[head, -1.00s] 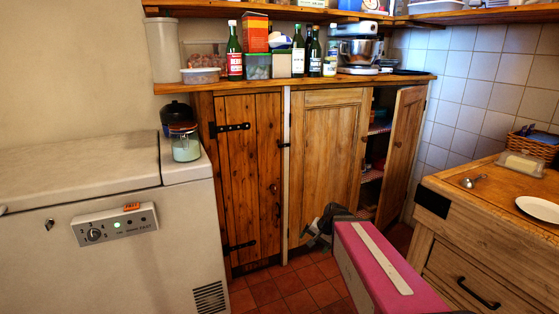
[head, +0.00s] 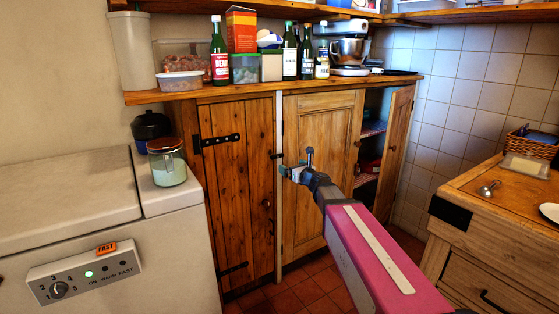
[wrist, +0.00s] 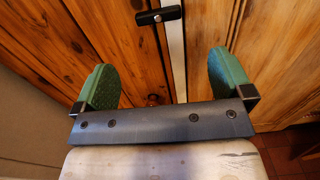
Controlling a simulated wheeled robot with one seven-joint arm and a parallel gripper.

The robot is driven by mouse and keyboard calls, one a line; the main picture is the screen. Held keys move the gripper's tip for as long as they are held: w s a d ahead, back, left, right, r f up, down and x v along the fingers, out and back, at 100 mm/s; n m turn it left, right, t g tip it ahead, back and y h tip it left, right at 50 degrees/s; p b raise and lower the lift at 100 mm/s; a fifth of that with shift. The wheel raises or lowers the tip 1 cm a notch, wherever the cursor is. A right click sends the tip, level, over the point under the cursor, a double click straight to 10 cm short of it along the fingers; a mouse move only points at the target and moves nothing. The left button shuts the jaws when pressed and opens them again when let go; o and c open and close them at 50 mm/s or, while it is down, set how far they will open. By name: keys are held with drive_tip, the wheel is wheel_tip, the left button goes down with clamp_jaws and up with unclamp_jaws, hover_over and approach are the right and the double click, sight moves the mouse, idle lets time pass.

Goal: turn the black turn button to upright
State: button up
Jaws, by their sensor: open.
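The black turn button (head: 277,155) is a small bar lying nearly level at the edge of the left plank door (head: 237,190). In the wrist view the turn button (wrist: 158,16) reaches from the door planks (wrist: 120,50) onto the narrow white post, with a small pale pivot in its middle. My gripper (head: 296,164) is open and empty, at about the button's height and just right of it in the head view. In the wrist view its two green fingers (wrist: 163,78) are wide apart, and the button is beyond them, toward the picture's top. I see no contact.
The right cupboard door (head: 399,145) stands ajar. A white freezer (head: 75,215) with a glass jar (head: 168,163) is at left, and a wooden worktop (head: 500,205) at right. Bottles and a mixer stand on the shelf (head: 300,83) above the doors. Red floor tiles show below.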

sight(278, 158)
drive_tip(key=x, duration=1)
drive_tip(key=shift+w+a, duration=0.2)
drive_tip(key=shift+a, duration=0.05)
drive_tip(key=c, duration=0.9)
